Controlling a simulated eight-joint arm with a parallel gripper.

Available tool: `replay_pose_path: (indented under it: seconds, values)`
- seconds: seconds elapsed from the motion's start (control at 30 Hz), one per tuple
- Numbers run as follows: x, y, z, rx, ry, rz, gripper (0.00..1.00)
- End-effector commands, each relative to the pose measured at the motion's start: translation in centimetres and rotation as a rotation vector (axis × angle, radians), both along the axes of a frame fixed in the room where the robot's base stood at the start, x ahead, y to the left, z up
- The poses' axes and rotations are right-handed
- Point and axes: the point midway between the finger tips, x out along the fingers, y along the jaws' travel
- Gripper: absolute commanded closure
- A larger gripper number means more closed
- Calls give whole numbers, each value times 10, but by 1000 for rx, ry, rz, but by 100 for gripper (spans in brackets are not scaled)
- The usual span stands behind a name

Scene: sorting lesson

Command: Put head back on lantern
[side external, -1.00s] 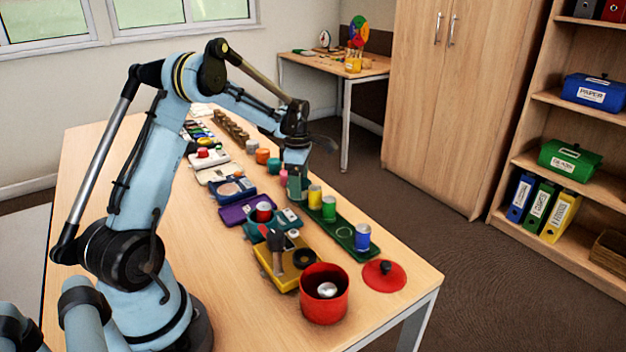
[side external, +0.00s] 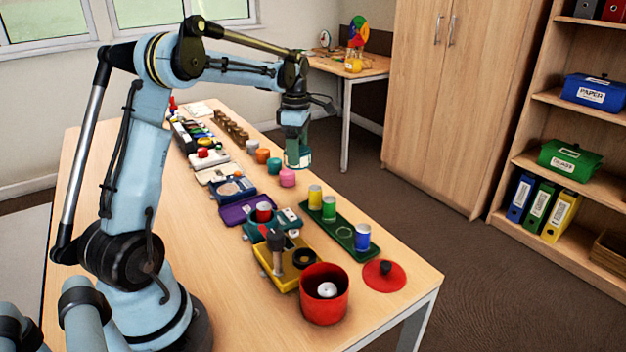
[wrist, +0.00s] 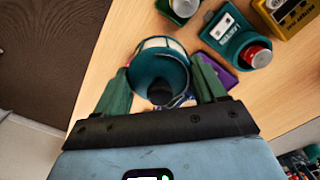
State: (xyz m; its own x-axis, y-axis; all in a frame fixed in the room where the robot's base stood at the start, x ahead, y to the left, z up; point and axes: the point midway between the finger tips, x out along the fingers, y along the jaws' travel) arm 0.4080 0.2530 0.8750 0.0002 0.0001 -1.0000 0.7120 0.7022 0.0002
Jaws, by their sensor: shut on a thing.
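My gripper (side external: 298,150) is above the far side of the table, beyond the far end of the green tray, and points down. In the wrist view my gripper (wrist: 163,78) is shut on a teal cylinder (wrist: 152,62) with a pale band and a dark piece inside its round opening. The fingers sit on either side of it. It looks like a lantern part, but I cannot tell whether it is the head or the body. In the side view its lower end shows small under the fingers, clear of the table. I cannot single out the other lantern part.
The green tray (side external: 345,232) holds yellow, green and blue cans. The table's right edge is close.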

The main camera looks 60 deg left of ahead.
Motion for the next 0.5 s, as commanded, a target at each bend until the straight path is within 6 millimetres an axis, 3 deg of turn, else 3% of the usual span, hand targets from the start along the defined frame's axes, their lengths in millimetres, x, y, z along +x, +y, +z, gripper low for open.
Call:
replay_pose_path:
  seconds: [0.17, 0.5]
  values:
    - [-21, -11, 13, 0, 0, -37, 60]
    - [-93, -49, 23, 0, 0, -164, 60]
